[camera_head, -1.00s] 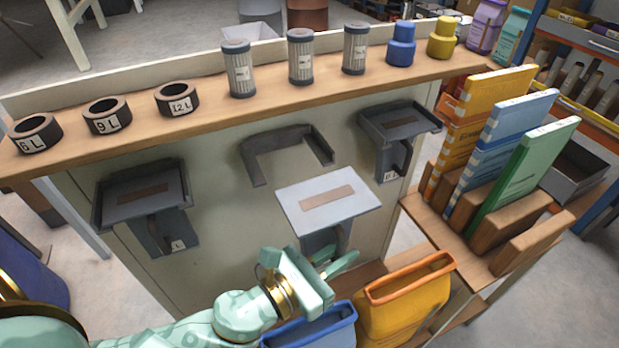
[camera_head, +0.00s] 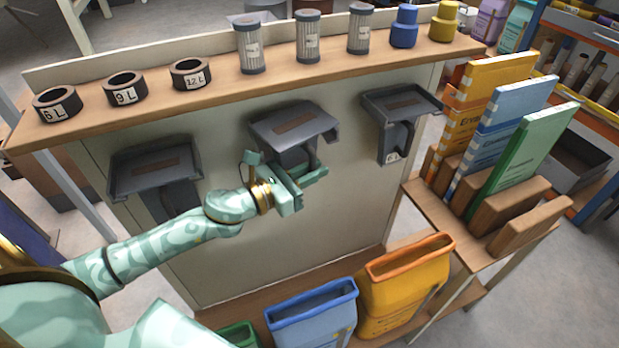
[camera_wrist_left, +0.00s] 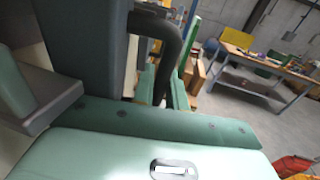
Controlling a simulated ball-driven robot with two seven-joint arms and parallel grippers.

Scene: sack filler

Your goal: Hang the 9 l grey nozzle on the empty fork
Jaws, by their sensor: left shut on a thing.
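The grey nozzle (camera_head: 288,122), a flat top plate with a brown patch over a narrower body, is at the middle fork (camera_head: 325,137) on the pale panel. My right gripper is not in view.
Similar nozzles hang at the left (camera_head: 155,170) and right (camera_head: 400,105). The shelf above (camera_head: 215,92) holds labelled black rings, filters and coloured caps. Blue (camera_head: 310,312) and yellow (camera_head: 405,285) sacks stand below.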

